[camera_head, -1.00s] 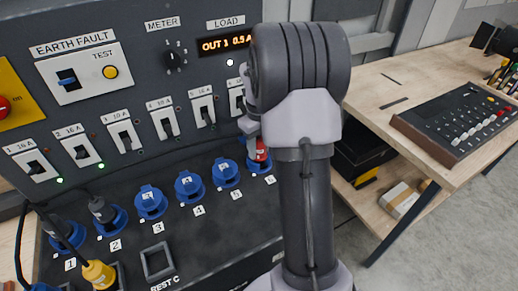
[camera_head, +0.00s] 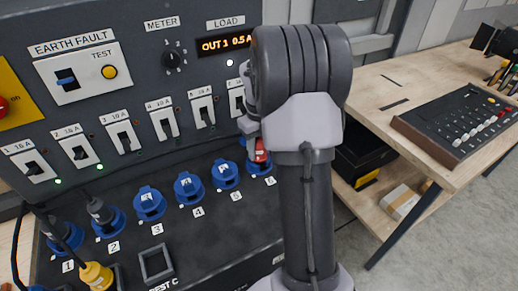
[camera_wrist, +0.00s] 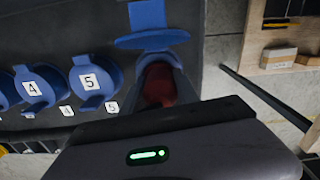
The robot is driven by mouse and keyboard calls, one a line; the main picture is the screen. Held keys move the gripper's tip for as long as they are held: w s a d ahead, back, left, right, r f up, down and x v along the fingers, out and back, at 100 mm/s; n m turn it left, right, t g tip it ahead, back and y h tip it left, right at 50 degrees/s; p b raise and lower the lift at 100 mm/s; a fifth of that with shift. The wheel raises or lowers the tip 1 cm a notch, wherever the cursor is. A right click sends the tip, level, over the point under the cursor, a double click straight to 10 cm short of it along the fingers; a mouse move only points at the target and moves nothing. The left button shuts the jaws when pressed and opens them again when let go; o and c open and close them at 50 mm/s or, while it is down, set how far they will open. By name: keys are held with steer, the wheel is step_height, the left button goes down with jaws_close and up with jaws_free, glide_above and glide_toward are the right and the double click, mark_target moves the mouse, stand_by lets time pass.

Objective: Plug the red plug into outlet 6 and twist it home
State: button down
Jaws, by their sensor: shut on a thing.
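The red plug (camera_head: 261,151) is at outlet 6 (camera_head: 258,168), the blue socket at the right end of the row. In the wrist view the red plug (camera_wrist: 159,84) shows dark red between my fingers, below the raised blue lid of outlet 6 (camera_wrist: 148,18). My gripper (camera_wrist: 160,72) is shut on the plug. In the head view my arm hides most of the gripper. The plug's front end and the socket mouth are hidden, so I cannot tell how deep it sits or how it is turned.
Outlets 3 (camera_head: 150,203), 4 (camera_head: 188,187) and 5 (camera_head: 225,174) have their blue lids closed. Dark plugs sit at outlets 1 and 2. A yellow plug (camera_head: 96,275) is at lower left. Breaker switches line the panel above. A wooden bench (camera_head: 390,85) stands at right.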

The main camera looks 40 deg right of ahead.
steer(key=shift+r+m, duration=0.1)
steer(key=shift+m, duration=0.2)
steer(key=c, duration=0.8)
jaws_free()
steer(key=shift+c, duration=0.2)
step_height(320, 180, up, 17)
steer(key=p, duration=0.6)
steer(key=s+a+r+n+t+b, duration=0.2)
steer(key=s+a+n, duration=0.2)
steer(key=a+n, duration=0.55)
steer(key=s+a+r+n+t+b, duration=0.1)
steer(key=s+a+r+n, duration=0.15)
steer(key=a+n, duration=0.75)
steer(key=s+a+f+n+t+y+b, duration=0.1)
steer(key=s+a+f+n, duration=0.4)
steer(key=s+a+n, duration=0.6)
steer(key=n+t+y, duration=0.1)
steer(key=n, duration=0.2)
steer(key=shift+s+f+t+b, duration=0.15)
steer(key=shift+f+t+b, duration=0.15)
steer(key=shift+f+t, duration=0.1)
